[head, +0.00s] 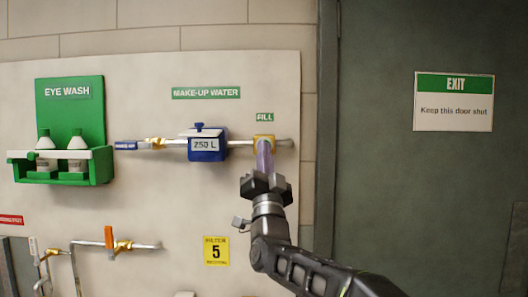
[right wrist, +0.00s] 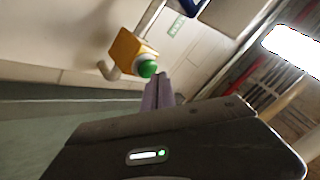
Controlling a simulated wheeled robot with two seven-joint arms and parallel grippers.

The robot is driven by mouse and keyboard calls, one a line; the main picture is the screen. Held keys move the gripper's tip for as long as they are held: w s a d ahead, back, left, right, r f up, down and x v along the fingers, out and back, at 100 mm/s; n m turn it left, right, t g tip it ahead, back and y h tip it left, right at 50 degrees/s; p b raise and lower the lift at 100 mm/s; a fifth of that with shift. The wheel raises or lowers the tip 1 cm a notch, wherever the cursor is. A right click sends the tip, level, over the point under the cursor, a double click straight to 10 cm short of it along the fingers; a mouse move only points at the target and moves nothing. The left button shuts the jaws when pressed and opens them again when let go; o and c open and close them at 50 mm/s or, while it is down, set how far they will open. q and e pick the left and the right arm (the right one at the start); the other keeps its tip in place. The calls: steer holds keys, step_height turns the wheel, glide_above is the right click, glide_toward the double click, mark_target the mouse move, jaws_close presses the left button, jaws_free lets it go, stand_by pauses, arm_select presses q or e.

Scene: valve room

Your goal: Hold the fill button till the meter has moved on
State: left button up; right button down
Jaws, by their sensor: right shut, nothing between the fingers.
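The fill button (right wrist: 147,68) is a green dome on a brass block (right wrist: 130,46) in the right wrist view. In the head view the brass block (head: 263,137) sits on the pipe under the FILL sign (head: 265,117), and my gripper hides the button. The blue meter (head: 207,144) to its left reads 250 L. My right gripper (head: 264,148) is shut and empty, its fingertips right by the button. The fingers (right wrist: 163,82) also show beside it in the right wrist view. I cannot tell whether they touch it. My left gripper is not in view.
A green eye wash station (head: 70,130) with two bottles hangs at the left. An orange-handled valve (head: 109,238) sits on a lower pipe. A yellow sign (head: 216,251) is below the meter. A dark door (head: 420,190) with an EXIT sign (head: 454,102) stands at the right.

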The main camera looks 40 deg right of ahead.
steer(key=shift+s+a+t, duration=0.3)
steer(key=shift+s+b, duration=0.1)
steer(key=shift+b, duration=0.25)
steer(key=shift+s+a+b, duration=0.8)
steer(key=shift+s+b, duration=0.15)
steer(key=shift+b, duration=0.05)
steer(key=shift+s+a+b, duration=0.75)
steer(key=shift+s+b, duration=0.2)
steer(key=shift+b, duration=0.05)
